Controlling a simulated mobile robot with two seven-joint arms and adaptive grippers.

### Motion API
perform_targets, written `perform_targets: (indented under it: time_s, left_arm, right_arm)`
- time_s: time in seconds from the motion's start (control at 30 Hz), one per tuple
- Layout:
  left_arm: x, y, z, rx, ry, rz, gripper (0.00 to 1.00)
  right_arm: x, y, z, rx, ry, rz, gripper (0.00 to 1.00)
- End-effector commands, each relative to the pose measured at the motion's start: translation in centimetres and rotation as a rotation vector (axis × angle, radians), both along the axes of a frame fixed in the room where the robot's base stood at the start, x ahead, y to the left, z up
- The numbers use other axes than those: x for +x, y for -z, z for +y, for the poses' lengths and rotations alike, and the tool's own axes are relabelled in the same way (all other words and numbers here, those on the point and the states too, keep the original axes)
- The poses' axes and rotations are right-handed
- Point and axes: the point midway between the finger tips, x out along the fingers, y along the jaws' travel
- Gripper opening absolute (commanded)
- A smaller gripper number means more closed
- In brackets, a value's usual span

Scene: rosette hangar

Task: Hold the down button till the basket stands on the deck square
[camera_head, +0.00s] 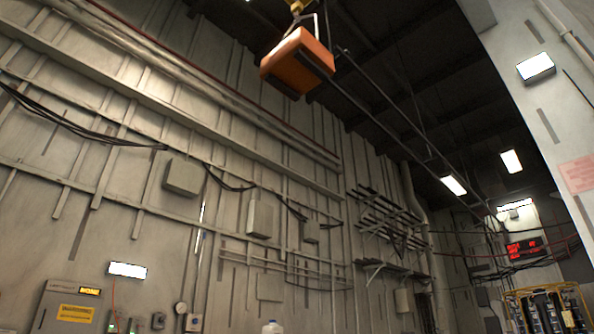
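An orange basket (297,62) hangs high up near the top of the view, below a yellow hook (297,6). It is tilted in the picture and seen from below, well clear of anything under it. The down button and the deck square are not to be made out in this view. A grey box with a yellow warning label (76,313) is on the wall at the lower left, with small boxes beside it. Neither of my grippers is in view.
Cables and wall boxes (183,177) line the left wall. A yellow-framed rack (546,309) stands at the lower right, below a red lit display (524,248). A white bottle top (271,327) shows at the bottom edge. The floor is out of view.

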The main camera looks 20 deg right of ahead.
Motion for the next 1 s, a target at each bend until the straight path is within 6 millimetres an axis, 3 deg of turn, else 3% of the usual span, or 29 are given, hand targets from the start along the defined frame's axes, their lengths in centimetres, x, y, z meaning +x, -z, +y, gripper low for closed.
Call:
perform_targets:
  time_s: [0.03,0.2,1.0]
  left_arm:
    - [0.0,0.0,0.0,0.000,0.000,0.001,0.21]
    - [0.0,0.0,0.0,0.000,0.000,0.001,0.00]
    - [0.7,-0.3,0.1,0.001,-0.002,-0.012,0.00]
  right_arm:
    - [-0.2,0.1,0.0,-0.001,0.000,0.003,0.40]
    - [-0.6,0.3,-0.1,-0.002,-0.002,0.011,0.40]
    - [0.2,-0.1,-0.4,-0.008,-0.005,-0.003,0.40]
